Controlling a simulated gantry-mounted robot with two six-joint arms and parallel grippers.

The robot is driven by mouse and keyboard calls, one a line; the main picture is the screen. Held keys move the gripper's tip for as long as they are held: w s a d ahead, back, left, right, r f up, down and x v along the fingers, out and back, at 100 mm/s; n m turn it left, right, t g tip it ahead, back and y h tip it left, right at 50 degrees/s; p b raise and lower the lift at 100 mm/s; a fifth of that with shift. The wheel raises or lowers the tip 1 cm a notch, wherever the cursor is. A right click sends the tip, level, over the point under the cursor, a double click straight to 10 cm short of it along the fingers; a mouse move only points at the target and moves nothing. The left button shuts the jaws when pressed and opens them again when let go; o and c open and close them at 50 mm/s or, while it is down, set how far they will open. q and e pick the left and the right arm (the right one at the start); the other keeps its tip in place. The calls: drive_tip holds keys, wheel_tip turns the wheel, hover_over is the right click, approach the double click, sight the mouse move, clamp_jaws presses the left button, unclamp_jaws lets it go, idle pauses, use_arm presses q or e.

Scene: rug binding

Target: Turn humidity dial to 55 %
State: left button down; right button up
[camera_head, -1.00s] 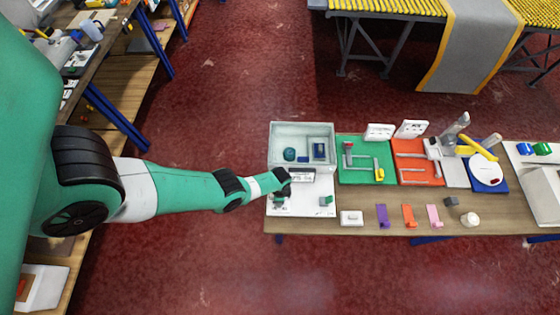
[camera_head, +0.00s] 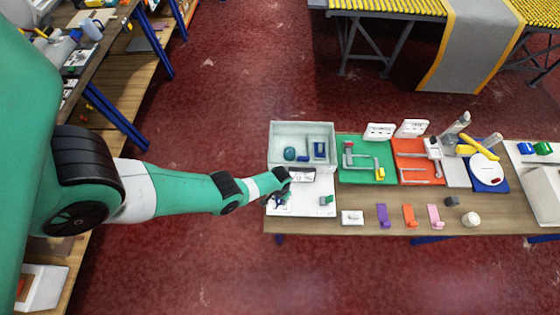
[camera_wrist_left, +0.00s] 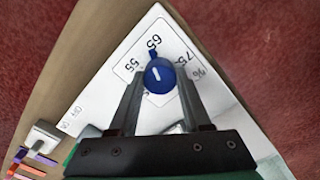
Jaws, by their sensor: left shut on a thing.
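The humidity dial is a round blue knob (camera_wrist_left: 159,75) with a white line on its face and a small blue tab at its edge, in the left wrist view. It sits on a white panel (camera_wrist_left: 105,85) printed with 55, 65, 75 and a % sign. The blue tab lies beside the 65; the 55 is to the left of the knob. My left gripper (camera_wrist_left: 160,76) is shut on the knob, one finger on each side. In the head view my left gripper (camera_head: 279,194) is over the left side of the white panel (camera_head: 305,208), and the knob is hardly discernible.
A small display (camera_head: 302,175) stands behind the gripper, its text too small to read. A glass-walled box (camera_head: 290,132) is behind it. A green block (camera_head: 326,200) is on the panel's right. Green (camera_head: 352,178) and red (camera_head: 415,180) boards stand further right.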

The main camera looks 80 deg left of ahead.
use_arm(q)
drive_tip(key=n, duration=0.5)
drive_tip(key=shift+n, duration=0.3)
drive_tip(key=n, duration=0.5)
drive_tip(key=shift+n, duration=0.4)
drive_tip(key=shift+c, duration=1.8)
unclamp_jaws()
